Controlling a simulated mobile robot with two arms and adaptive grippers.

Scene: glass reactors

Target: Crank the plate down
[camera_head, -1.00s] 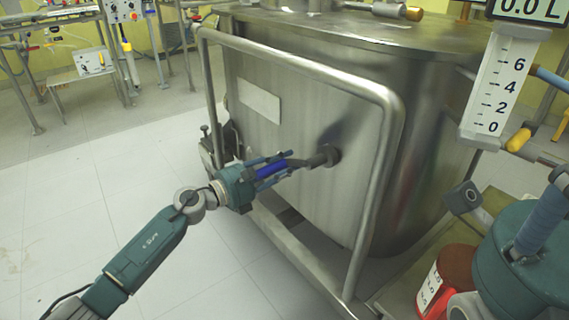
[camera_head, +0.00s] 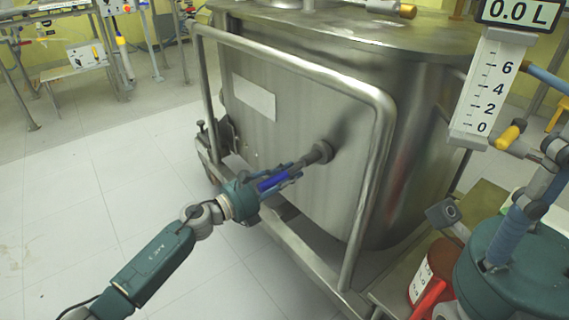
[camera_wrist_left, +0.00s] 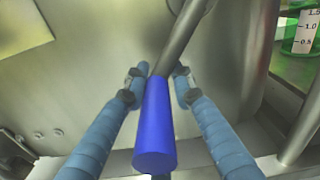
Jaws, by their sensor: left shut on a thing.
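The crank has a dark hub (camera_head: 320,152) on the side of a steel tank (camera_head: 285,130). Its arm slants down and left from the hub to a blue handle (camera_head: 272,184). My left gripper (camera_head: 284,178) is shut on the blue handle, with its fingers on both sides. In the left wrist view the blue handle (camera_wrist_left: 155,125) lies between the two blue-grey fingers, and the metal crank arm (camera_wrist_left: 178,45) runs up from it. No plate that the crank moves can be made out.
A metal tube frame (camera_head: 385,130) surrounds the crank side of the tank. A scale with a 0.0 L display (camera_head: 517,12) stands at the upper right. A red container (camera_head: 428,270) is at the lower right. Open tiled floor (camera_head: 90,210) lies to the left.

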